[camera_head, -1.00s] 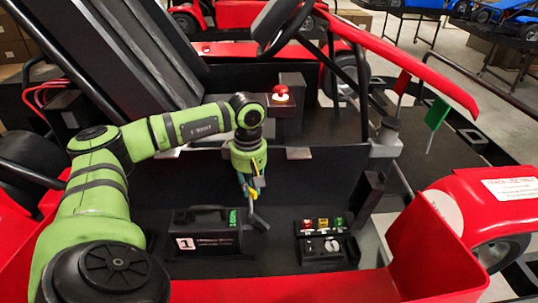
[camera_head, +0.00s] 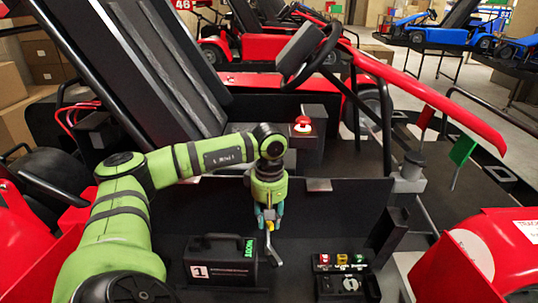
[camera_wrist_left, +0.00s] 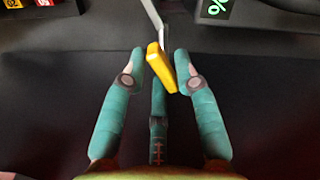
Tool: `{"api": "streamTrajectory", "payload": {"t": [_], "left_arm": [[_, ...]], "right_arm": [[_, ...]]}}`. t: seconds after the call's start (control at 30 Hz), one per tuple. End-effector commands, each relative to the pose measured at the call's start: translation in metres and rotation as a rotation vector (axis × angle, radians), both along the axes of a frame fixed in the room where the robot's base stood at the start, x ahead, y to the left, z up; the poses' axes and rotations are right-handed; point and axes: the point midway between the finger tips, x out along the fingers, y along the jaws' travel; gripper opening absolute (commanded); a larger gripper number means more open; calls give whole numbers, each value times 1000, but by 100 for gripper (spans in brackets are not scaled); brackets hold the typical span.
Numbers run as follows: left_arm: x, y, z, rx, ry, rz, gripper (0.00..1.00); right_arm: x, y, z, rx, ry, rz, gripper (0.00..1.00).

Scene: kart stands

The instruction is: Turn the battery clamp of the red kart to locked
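The red kart's battery (camera_head: 222,268) is a black box marked 1, with a handle and a lit green display, in the lower middle of the head view. The battery clamp is a grey lever (camera_head: 272,246) at the battery's right end, with a yellow grip (camera_head: 268,224) at its upper end. My left gripper (camera_head: 269,214) is over that end, pointing down. In the left wrist view, the yellow grip (camera_wrist_left: 160,70) stands between the teal fingers (camera_wrist_left: 160,72), which are apart on either side of it. Whether one finger touches it is unclear. My right gripper is not in view.
A switch panel (camera_head: 343,284) with red, yellow and green parts sits right of the battery. A dark upright panel (camera_head: 340,205) stands behind the gripper. A red button (camera_head: 303,125) sits farther back. A red side fender (camera_head: 465,262) lies at the right.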

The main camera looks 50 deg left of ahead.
Motion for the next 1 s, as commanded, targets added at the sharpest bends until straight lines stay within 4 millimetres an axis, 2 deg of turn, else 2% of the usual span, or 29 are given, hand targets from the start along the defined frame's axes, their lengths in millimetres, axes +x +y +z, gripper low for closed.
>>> {"api": "streamTrajectory", "payload": {"t": [0.3, 0.43, 0.57, 0.8, 1.0], "left_arm": [[1, 1, 2, 2, -4, 3, 44], [2, 1, 10, 3, -7, 3, 44], [2, 1, 31, 2, -10, 3, 44], [2, 0, 83, 0, -8, 2, 44], [2, 0, 112, 1, -5, 1, 44]], "right_arm": [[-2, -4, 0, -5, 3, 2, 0], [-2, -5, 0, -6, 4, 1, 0], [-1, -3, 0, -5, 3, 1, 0], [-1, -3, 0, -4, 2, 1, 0], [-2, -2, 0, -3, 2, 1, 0]]}}
